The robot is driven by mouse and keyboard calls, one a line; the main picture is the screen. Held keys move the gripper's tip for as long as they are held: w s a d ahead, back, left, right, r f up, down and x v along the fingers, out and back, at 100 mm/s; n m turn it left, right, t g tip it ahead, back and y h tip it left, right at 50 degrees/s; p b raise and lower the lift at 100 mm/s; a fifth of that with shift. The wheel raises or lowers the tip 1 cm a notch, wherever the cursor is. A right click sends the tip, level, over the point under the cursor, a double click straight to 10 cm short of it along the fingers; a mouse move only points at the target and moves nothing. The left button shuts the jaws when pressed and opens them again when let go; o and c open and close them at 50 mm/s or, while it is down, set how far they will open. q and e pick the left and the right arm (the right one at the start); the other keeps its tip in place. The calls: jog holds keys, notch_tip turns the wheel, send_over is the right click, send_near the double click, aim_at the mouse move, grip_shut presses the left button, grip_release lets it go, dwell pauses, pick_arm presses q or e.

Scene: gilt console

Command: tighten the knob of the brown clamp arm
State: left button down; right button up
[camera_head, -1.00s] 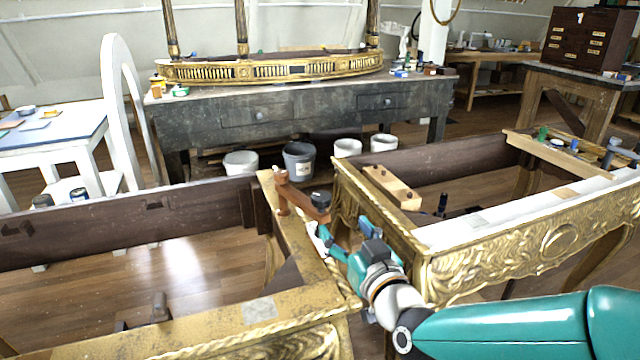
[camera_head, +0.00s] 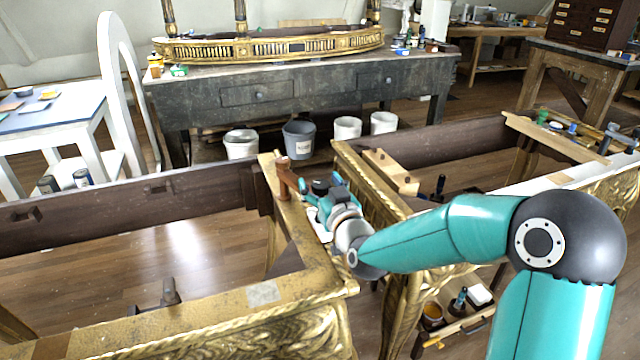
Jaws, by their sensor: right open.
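The brown clamp arm (camera_head: 284,181) stands on the gilt rail at the right end of the left table frame (camera_head: 264,291). Its brown bar runs to the right toward a dark knob (camera_head: 320,186), over the gap between the two frames. My right gripper (camera_head: 318,208) is open at the knob, with its teal fingers just below and beside it. The hand partly hides the knob and the bar's end, so I cannot tell whether the fingers touch the knob. My left gripper is not in view.
A second gilt frame (camera_head: 350,176) stands close on the right, with a light wooden block (camera_head: 391,172) on its rail. Several buckets (camera_head: 299,141) stand behind, below a dark workbench (camera_head: 300,92).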

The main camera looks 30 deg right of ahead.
jog(key=c, duration=1.2)
jog(key=shift+o, duration=0.2)
jog(key=shift+a+f+m+h+b, duration=0.1)
jog(key=shift+m+h+b, duration=0.3)
jog(key=shift+h+b, duration=0.3)
jog(key=shift+m+g+h+b, duration=0.3)
jog(key=shift+m+g+h, duration=0.1)
jog(key=shift+h, duration=0.1)
jog(key=o, duration=1.2)
jog(key=shift+c, duration=0.2)
jog(key=v, duration=1.2)
